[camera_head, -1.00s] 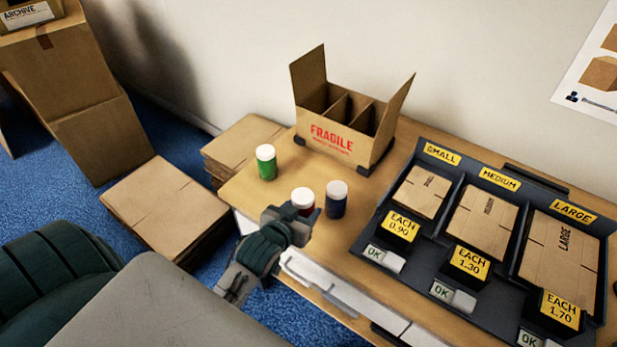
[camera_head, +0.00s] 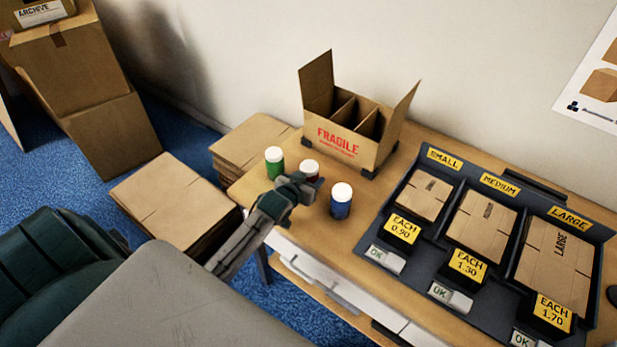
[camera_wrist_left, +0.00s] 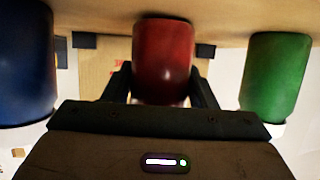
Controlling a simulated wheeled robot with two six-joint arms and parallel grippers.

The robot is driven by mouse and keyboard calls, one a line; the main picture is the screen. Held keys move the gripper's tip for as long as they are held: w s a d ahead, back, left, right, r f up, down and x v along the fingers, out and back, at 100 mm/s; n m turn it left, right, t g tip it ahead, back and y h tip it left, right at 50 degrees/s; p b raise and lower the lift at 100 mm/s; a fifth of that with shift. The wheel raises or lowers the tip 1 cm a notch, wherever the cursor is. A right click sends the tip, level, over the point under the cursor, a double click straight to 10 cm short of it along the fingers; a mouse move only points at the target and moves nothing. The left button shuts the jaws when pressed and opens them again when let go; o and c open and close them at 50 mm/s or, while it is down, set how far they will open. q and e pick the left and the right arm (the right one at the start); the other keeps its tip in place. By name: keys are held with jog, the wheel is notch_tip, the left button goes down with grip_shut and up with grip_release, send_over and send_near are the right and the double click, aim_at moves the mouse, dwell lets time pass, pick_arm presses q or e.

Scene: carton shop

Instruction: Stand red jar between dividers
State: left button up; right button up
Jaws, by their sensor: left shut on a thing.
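The red jar (camera_head: 309,168) with a white lid is gripped by my left gripper (camera_head: 300,184) near the table's front left. In the left wrist view the red jar (camera_wrist_left: 163,60) sits between the two fingers (camera_wrist_left: 163,88). My gripper hides much of it in the head view, and I cannot tell whether it still touches the table. The FRAGILE carton (camera_head: 342,145) stands behind with its side flaps up. Its upright dividers (camera_head: 347,112) split it into open compartments that look empty from above. My right gripper is not in view.
A green jar (camera_head: 274,163) stands close on the left of the red jar, a blue jar (camera_head: 341,203) on its right. A dark tray of flat cartons (camera_head: 411,165) fills the table's right. Bare tabletop lies between the jars and the FRAGILE carton.

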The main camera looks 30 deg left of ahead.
pick_arm(q)
jog(key=shift+f, duration=0.1)
jog(key=shift+f, duration=0.1)
jog(key=o, duration=1.1)
